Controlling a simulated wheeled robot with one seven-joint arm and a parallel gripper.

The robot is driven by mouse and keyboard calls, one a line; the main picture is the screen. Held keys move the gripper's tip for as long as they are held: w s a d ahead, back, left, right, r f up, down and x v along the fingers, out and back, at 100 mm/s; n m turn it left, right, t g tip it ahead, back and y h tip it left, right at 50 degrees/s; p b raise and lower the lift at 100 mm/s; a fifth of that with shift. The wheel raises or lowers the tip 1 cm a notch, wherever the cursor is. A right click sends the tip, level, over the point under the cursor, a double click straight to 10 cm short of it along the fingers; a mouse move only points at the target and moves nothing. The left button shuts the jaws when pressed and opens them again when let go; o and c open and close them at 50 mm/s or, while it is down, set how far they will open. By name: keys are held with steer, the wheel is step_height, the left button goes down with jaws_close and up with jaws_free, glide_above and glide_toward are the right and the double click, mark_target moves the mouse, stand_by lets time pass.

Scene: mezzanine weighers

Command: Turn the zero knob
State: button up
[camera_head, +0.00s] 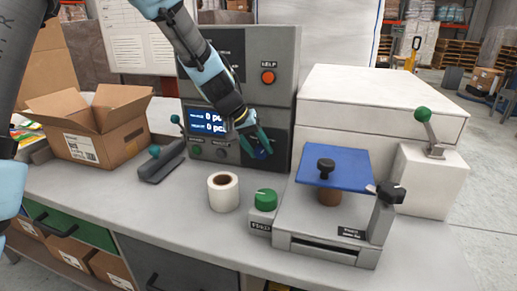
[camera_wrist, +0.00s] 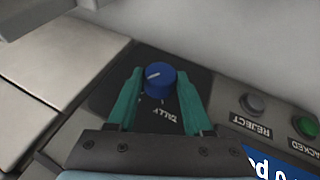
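My gripper (camera_head: 259,145) is at the lower right of the grey control box's face. In the wrist view its two teal fingers (camera_wrist: 161,84) are apart, one on each side of a blue knob (camera_wrist: 160,78) with a white pointer line, labelled TALLY. I cannot tell whether the fingertips touch it. In the head view the blue knob is mostly hidden behind the fingers. No label reading ZERO is legible.
The control box (camera_head: 285,65) has a HELP button (camera_head: 268,77), a screen (camera_head: 207,122), and REJECT (camera_wrist: 252,104) and PACKED (camera_wrist: 305,126) buttons. A label roll (camera_head: 223,192) stands on the bench. An open carton (camera_head: 90,135) is left; a white case (camera_head: 370,100) is right.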

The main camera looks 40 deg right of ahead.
jaws_close()
steer(key=shift+w+f+b, duration=0.1)
steer(key=shift+f+b, duration=0.1)
steer(key=shift+b, duration=0.6)
steer(key=b, duration=0.2)
steer(key=g+h+b, duration=0.1)
steer(key=b, duration=0.1)
steer(key=shift+w+a+f, duration=0.1)
steer(key=shift+w+f, duration=0.1)
steer(key=shift+f, duration=0.1)
steer(key=g+h+b, duration=0.1)
steer(key=b, duration=0.2)
steer(key=n+g+b, duration=0.1)
steer(key=b, duration=0.3)
steer(key=g+h+b, duration=0.1)
steer(key=b, duration=0.2)
steer(key=shift+w+a+f+g+h, duration=0.15)
steer(key=shift+w+f+g+h, duration=0.05)
steer(key=shift+f+g+h, duration=0.1)
steer(key=n+g+h+b, duration=0.1)
steer(key=g+h+b, duration=0.1)
steer(key=b, duration=0.4)
steer(key=shift+w+a+f+n+g+h+b, duration=0.1)
steer(key=shift+n+g+h+b, duration=0.2)
steer(key=shift+g+b, duration=0.1)
steer(key=n+g+h+b, duration=0.1)
steer(key=g+h+b, duration=0.1)
steer(key=b, duration=0.1)
steer(key=shift+h, duration=0.3)
